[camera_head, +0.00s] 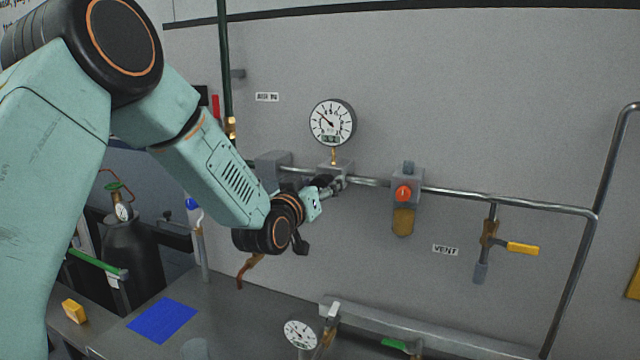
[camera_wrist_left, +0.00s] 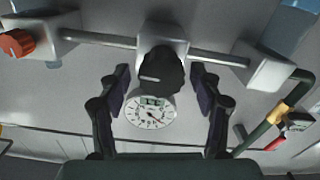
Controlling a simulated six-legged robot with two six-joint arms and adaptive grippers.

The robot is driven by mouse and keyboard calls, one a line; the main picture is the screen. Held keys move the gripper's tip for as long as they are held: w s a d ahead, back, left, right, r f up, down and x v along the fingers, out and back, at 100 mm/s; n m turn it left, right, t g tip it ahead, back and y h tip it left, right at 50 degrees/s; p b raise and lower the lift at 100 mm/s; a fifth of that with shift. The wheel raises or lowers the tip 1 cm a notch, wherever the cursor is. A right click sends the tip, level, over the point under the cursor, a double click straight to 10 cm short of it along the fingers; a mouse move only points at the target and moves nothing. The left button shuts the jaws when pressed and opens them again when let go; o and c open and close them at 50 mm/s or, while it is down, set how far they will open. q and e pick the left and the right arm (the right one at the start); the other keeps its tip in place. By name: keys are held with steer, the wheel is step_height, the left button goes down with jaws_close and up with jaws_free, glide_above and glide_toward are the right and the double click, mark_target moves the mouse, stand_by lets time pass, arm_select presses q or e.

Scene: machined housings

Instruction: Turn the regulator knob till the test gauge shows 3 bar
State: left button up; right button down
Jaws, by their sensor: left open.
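A round white gauge (camera_head: 332,122) stands on the wall pipe above a grey regulator block (camera_head: 337,169). Its needle points to the upper left; I cannot read the value surely. It also shows upside down in the left wrist view (camera_wrist_left: 150,113). A black knob (camera_wrist_left: 162,68) sticks out of the block toward the wrist camera. My left gripper (camera_head: 326,184) is at the block. In the left wrist view the gripper (camera_wrist_left: 160,78) is open, one finger on each side of the knob, with gaps visible. My right gripper is not in view.
Right of the block are a unit with a red knob (camera_head: 403,192) and a yellow-handled valve (camera_head: 522,248) near the VENT label (camera_head: 445,250). A second gauge (camera_head: 300,334) stands low on the bench. A blue mat (camera_head: 162,320) lies at left.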

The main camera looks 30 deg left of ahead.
arm_select(q)
steer(key=shift+a, duration=0.15)
steer(key=shift+f, duration=0.1)
steer(key=shift+c, duration=0.5)
steer(key=shift+w, duration=0.1)
steer(key=c, duration=1)
steer(key=shift+n+b, duration=0.4)
steer(key=shift+c, duration=0.3)
steer(key=o, duration=1.2)
steer(key=shift+c, duration=0.2)
